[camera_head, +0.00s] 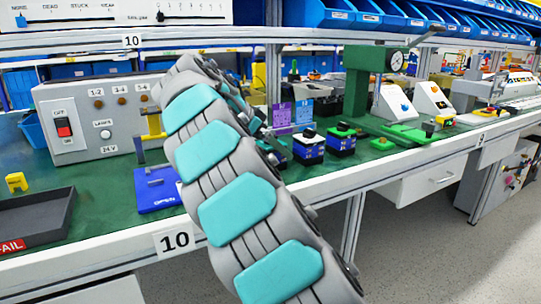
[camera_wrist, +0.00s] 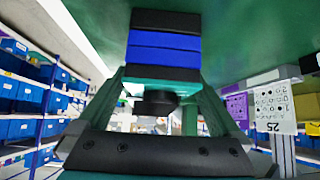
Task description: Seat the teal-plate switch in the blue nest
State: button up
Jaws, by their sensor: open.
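The teal-plate switch (camera_wrist: 164,57) has black and blue body bands, a teal plate and a black knob. In the wrist view the bench is at the top and the knob points down toward the palm. My gripper (camera_wrist: 163,88) is open, with a finger on each side of the switch; I cannot tell whether they touch it. In the head view my arm hides most of this area. A blue base marked OPEN (camera_head: 156,201), with a grey piece on it, lies on the bench left of my arm; it appears to be the blue nest.
Two other switches, one white-plated (camera_head: 308,146) and one green-plated (camera_head: 342,138), stand right of my arm. A green press (camera_head: 362,85) stands behind them. A grey control box (camera_head: 95,120) and a dark FAIL tray (camera_head: 35,220) are at left. Purple (camera_head: 281,117) and blue cards stand behind.

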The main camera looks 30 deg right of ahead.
jog(key=shift+d+f, duration=0.5)
jog(key=shift+d, duration=0.05)
jog(key=c, duration=1.4)
